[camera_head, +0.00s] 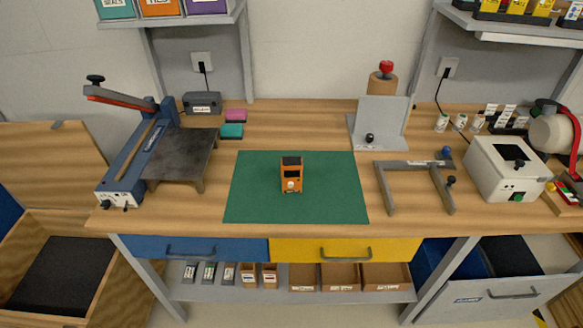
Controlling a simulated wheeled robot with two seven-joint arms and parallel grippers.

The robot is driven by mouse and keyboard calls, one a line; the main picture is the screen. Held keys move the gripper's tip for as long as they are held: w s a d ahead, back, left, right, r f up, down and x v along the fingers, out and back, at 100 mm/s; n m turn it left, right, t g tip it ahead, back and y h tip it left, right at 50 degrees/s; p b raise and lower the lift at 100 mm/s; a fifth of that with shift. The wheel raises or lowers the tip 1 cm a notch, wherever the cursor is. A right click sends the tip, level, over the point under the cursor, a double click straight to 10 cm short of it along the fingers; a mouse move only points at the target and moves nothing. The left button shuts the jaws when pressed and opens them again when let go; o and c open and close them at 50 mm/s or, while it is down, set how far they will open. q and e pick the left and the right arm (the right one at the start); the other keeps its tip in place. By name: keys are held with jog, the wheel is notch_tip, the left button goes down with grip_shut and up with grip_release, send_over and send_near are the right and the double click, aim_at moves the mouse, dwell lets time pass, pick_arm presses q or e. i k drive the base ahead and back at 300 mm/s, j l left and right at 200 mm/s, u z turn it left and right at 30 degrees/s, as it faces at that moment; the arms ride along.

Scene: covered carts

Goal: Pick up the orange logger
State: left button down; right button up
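The orange logger (291,178) is a small boxy device with a dark top face and a pale round knob or dial on its front. It stands upright near the middle of the green mat (252,205) on the wooden workbench. Nothing covers it or touches it apart from the mat. Neither of my grippers shows in the head view.
A blue machine with a red lever (140,150) and a dark plate (182,157) stand left. A grey metal frame (385,190) and a white box (487,178) stand right. A grey bracket (380,115) stands behind. The mat around the logger is clear.

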aim_at(292, 166)
jog(key=i, duration=0.85)
jog(key=k, duration=0.5)
